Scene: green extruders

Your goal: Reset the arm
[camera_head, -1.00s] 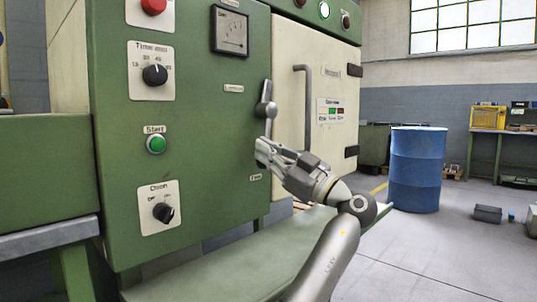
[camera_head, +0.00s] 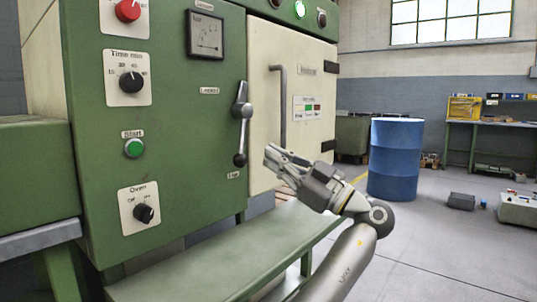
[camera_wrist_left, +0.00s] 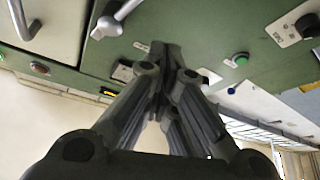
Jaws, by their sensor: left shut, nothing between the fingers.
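My left gripper (camera_head: 272,154) is in front of the oven's cream door, low and to the right of the latch lever. It is shut and empty, and its fingers point up and left. The fingers also show closed together in the left wrist view (camera_wrist_left: 168,55). The latch lever (camera_head: 240,125) is on the green panel beside the door and hangs down, with a dark knob at its lower end. A gap shows between the gripper and the lever. The lever is also in the wrist view (camera_wrist_left: 112,22). My right gripper is in no view.
The green oven cabinet (camera_head: 180,110) has a cream door (camera_head: 305,60) with a vertical pull handle (camera_head: 281,105); the door looks shut. A green shelf (camera_head: 215,260) juts out below. A blue barrel (camera_head: 396,160) stands to the right, with open floor around it.

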